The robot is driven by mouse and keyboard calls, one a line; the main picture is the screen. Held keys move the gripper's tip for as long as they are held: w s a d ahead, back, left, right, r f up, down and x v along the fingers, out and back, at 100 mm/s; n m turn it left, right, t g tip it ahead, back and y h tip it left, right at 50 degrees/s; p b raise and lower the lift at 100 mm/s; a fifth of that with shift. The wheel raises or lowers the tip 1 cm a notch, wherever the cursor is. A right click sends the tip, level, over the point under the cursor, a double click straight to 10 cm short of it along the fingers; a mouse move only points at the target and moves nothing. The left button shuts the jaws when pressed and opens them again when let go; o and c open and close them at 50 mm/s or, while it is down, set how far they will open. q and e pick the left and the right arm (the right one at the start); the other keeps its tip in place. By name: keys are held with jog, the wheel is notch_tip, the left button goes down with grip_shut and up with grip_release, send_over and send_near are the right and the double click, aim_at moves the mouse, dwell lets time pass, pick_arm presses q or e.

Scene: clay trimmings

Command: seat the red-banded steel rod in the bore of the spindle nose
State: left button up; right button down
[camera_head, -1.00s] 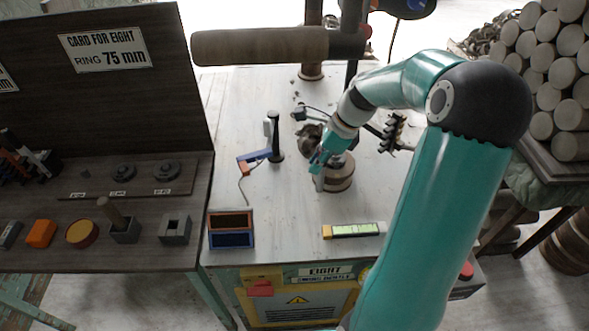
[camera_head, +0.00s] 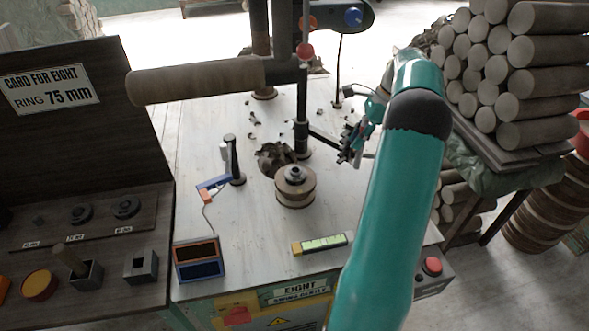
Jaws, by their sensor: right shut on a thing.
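The spindle nose seems to be the dark steel hub (camera_head: 295,173) on top of a round brown drum (camera_head: 295,190) in the middle of the grey table. Its bore is too small to make out. My right gripper (camera_head: 362,140) is behind and to the right of the drum, apart from it, by a black toothed piece (camera_head: 349,152). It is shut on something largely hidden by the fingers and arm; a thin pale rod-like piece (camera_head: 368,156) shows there. I cannot make out a red band on it. My left gripper is out of view.
A dark upright post (camera_head: 301,110) stands behind the drum, with a thick brown roller (camera_head: 200,80) above the table. Clay scraps (camera_head: 275,155) lie beside the drum. Stacked logs (camera_head: 500,75) stand right.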

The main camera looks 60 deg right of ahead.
jog(key=w+a+f+p, duration=0.1)
jog(key=w+a+p, duration=0.1)
jog(key=w+a, duration=0.2)
jog(key=w+a+f+p, duration=0.1)
jog(key=w+a, duration=0.3)
jog(key=w, duration=0.7)
jog(key=shift+w+f+p, duration=0.3)
jog(key=shift+f+p, duration=0.05)
jog(key=shift+f, duration=0.3)
jog(key=shift+f, duration=0.15)
jog(key=c, duration=1.1)
grip_release()
